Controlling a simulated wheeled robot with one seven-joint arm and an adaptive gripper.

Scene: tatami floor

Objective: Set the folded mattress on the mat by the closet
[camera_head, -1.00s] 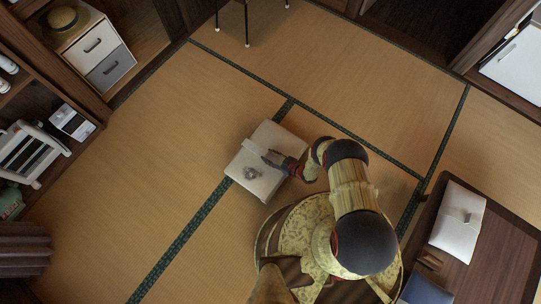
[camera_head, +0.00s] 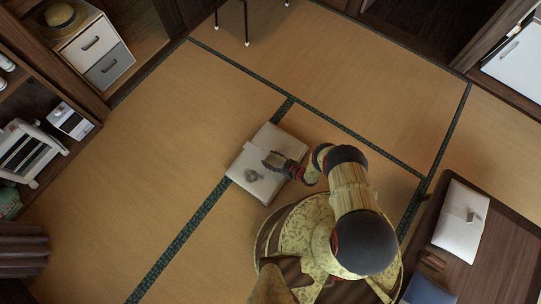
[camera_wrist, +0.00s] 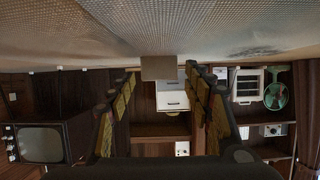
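The folded mattress appears to be the off-white block (camera_head: 266,140) lying flat on the tatami, left of my base in the head view. In the wrist view, which looks upside down, the fingers (camera_wrist: 163,100) are wide apart. A pale textured surface (camera_wrist: 160,25) fills the top there, with a tan block (camera_wrist: 158,67) projecting from it between the fingers. No separate mat by the closet is clear.
Shelves (camera_head: 85,95) line the left, with a drawer unit (camera_head: 98,52). Thin furniture legs (camera_head: 246,25) stand at the top. The tatami between (camera_head: 150,150) is clear.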

